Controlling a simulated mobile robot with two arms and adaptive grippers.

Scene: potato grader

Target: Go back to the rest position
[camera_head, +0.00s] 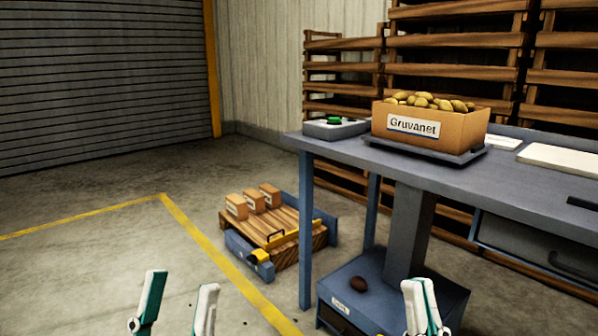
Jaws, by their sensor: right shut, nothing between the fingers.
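My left gripper (178,294) shows at the bottom left with its two pale and teal fingers wide apart and nothing between them. It is over the concrete floor. My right gripper (424,292) shows at the bottom right with its fingers together and nothing in them. It appears in front of the blue box (345,277) under the table, apart from the tabletop. The rest of both arms is out of view.
A blue-grey table (445,173) stands at right, with a box of potatoes (455,126) labelled "Gruvanet" on a dark scale (424,151). A low pallet (290,222) carries small cartons. The left floor is clear.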

